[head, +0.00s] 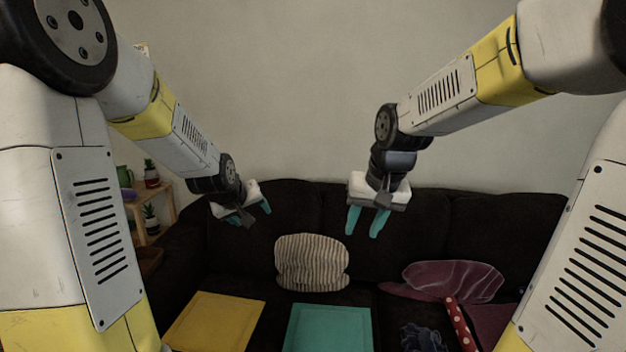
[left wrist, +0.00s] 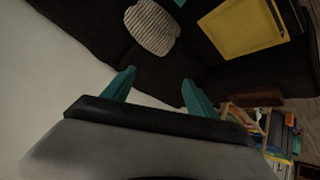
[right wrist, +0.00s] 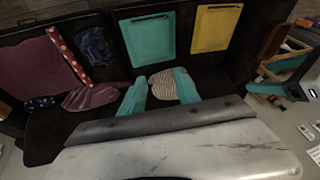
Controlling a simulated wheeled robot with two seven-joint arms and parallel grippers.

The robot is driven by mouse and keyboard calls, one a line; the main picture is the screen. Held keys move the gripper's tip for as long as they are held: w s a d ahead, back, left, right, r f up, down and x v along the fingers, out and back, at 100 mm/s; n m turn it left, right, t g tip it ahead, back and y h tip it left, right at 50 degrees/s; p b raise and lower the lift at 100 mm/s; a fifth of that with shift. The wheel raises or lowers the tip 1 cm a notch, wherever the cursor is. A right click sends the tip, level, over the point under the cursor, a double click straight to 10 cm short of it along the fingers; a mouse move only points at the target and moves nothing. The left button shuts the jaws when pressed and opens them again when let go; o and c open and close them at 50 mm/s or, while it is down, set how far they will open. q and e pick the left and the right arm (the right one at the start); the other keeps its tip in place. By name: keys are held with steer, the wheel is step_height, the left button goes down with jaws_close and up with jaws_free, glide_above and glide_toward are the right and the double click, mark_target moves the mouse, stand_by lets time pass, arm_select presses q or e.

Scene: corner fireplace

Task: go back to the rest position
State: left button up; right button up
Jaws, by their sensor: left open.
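My left gripper (head: 256,214) hangs in front of the sofa back at left of centre in the head view. Its teal fingers are apart with nothing between them, as the left wrist view also shows (left wrist: 160,88). My right gripper (head: 364,226) is right of centre, fingers pointing down, above the sofa. In the right wrist view its teal fingers (right wrist: 160,92) are apart, and the striped cushion seen between them lies beyond. Both grippers look empty and clear of the things on the sofa.
A plant shelf (head: 165,205) stands at left.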

arm_select(q)
steer(key=s+d+r+m+g, duration=0.1)
steer(key=s+r+m, duration=0.1)
steer(key=s, duration=1.2)
steer(key=s+d+r+m+g+h, duration=0.1)
steer(key=s+r, duration=0.4)
steer(key=s, duration=0.9)
steer(key=shift+s+r+m+g, duration=0.2)
steer(key=shift+s+m+g, duration=0.25)
steer(key=shift+m, duration=0.45)
arm_select(e)
steer(key=s+d+r+t, duration=0.1)
steer(key=s, duration=0.7)
steer(key=s+d+r+t, duration=0.1)
steer(key=s+d+r, duration=0.1)
steer(key=s, duration=0.5)
steer(key=shift+s+d+r+n, duration=0.25)
steer(key=shift+s+n, duration=0.15)
arm_select(q)
steer(key=shift+w, duration=0.15)
steer(key=shift+c, duration=0.2)
